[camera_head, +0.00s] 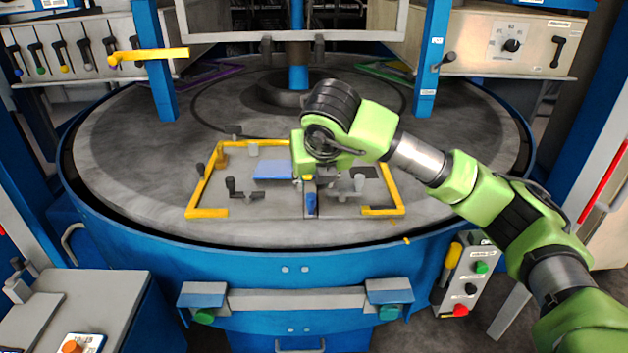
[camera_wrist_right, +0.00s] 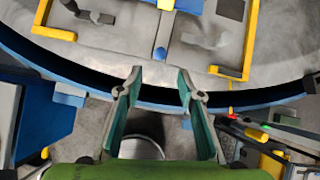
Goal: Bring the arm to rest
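My green right arm (camera_head: 480,195) comes in from the lower right in the head view and reaches over the round grey table (camera_head: 140,180). Its wrist is above the yellow-framed fixture, and its body hides part of the fixture and most of the gripper there. In the right wrist view my right gripper (camera_wrist_right: 160,78) has its two fingers well apart, with nothing between them. The table's dark edge shows past the fingertips. My left gripper is not in view.
The fixture has yellow rails (camera_head: 207,213), a blue plate (camera_head: 272,169), a small blue peg (camera_head: 311,204) and grey clamps. Blue posts (camera_head: 432,60) stand at the back. A button box (camera_head: 466,280) is at the front right, and a grey cabinet (camera_head: 110,300) at the front left.

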